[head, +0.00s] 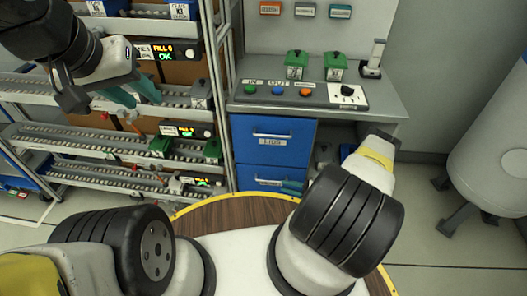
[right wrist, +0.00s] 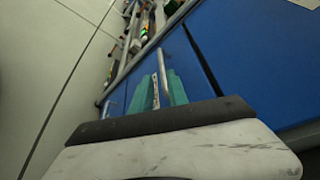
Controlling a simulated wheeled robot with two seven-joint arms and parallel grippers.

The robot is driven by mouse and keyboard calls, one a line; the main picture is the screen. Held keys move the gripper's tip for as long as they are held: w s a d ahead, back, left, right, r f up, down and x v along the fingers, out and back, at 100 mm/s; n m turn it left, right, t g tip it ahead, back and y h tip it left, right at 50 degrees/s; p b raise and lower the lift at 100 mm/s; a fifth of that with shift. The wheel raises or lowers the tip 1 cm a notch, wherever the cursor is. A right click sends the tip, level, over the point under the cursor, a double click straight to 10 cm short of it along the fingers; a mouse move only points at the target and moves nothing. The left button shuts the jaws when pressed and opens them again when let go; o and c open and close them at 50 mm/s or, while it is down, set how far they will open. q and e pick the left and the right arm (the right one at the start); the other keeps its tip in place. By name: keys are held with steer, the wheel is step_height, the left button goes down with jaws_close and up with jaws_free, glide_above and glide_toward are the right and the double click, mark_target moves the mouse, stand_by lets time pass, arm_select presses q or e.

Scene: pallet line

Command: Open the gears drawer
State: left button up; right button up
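The blue drawer cabinet stands under the grey workbench in the head view. Its upper drawer (head: 272,143) has a silver handle and a label that seems to read LIDS. The lower drawer (head: 252,172) has a silver handle (head: 268,182) and a label too small to read. Both drawers look shut. My right gripper (head: 292,187) is at the right end of the lower handle, partly hidden by my arm. In the right wrist view its teal fingers (right wrist: 160,92) are apart, with a silver handle bar (right wrist: 162,68) between them; contact is unclear. My left gripper (head: 135,95) is open and empty by the shelf.
A roller shelf rack (head: 110,145) with displays and green parts stands at the left. A round wooden tabletop edge (head: 235,212) lies before the cabinet. A grey tank (head: 495,150) stands right.

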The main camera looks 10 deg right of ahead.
mark_target(276, 182)
steer(key=x, duration=0.8)
steer(key=shift+w+d, duration=0.1)
steer(key=shift+w, duration=0.35)
jaws_close()
stand_by(1.0)
